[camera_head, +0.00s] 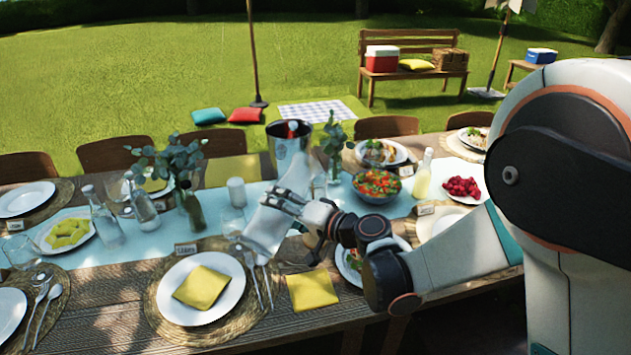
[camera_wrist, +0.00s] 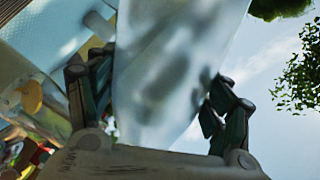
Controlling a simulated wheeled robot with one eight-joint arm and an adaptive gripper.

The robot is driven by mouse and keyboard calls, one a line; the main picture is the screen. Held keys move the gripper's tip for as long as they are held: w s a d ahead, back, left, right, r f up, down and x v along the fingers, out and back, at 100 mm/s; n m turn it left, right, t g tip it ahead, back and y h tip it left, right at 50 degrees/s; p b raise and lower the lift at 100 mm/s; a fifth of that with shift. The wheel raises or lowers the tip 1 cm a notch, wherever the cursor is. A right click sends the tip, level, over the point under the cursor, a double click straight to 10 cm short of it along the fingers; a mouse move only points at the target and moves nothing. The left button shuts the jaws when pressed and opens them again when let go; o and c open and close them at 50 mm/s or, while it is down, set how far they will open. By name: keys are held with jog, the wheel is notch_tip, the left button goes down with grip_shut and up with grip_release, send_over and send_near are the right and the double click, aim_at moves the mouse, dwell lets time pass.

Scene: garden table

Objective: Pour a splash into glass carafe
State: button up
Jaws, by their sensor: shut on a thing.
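My gripper (camera_head: 283,203) is shut on a pale, translucent vessel (camera_head: 268,228), held tilted above the table's middle, left of my wrist. In the wrist view the vessel (camera_wrist: 165,65) fills the space between the fingers (camera_wrist: 148,98); its contents and mouth are not clear. A clear glass bottle-like vessel (camera_head: 104,222) stands upright at the left on the blue runner, with a similar one (camera_head: 143,205) beside it. I cannot tell which is the glass carafe. Both stand apart from the held vessel.
A drinking glass (camera_head: 231,222) stands close to the left of the held vessel. Behind are a metal bucket (camera_head: 288,150), a white candle-like cylinder (camera_head: 236,192) and a salad bowl (camera_head: 377,186). A plate with a yellow napkin (camera_head: 201,288) lies in front.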

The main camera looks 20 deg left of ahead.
jog(key=shift+w+f+n+b, duration=0.15)
jog(key=shift+f+n+b, duration=0.25)
jog(key=shift+f+b, duration=0.3)
jog(key=shift+w+f+n+b, duration=0.1)
jog(key=shift+f+n+b, duration=0.3)
jog(key=shift+f+b, duration=0.3)
notch_tip(320, 180, down, 8)
jog(key=w+n+t+y, duration=0.1)
jog(key=w+n+t, duration=0.1)
jog(key=n, duration=0.7)
jog(key=shift+d+f+n, duration=0.2)
jog(key=shift+d+n, duration=0.1)
jog(key=shift+n, duration=0.1)
